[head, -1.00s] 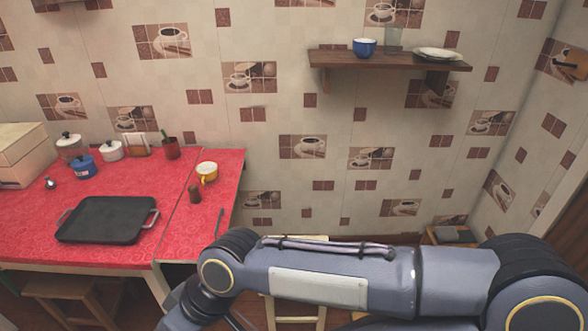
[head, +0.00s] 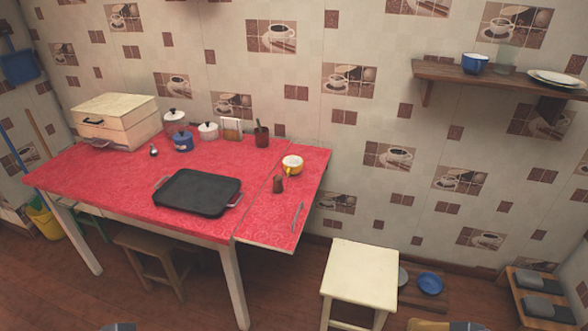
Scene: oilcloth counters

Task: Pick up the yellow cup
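The yellow cup (head: 292,165) stands upright on the right-hand part of the red oilcloth table (head: 120,195), near its back edge. It is yellow outside with a pale inside, and its handle points toward the lower left. A small brown shaker (head: 278,184) stands just in front of it. Neither of my grippers is in view.
A black griddle pan (head: 198,192) lies left of the cup. Pots, a dark red utensil pot (head: 262,136) and a breadbox (head: 116,122) line the table's back. A cream stool (head: 360,278) stands at the table's right. A wall shelf (head: 500,76) is at upper right.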

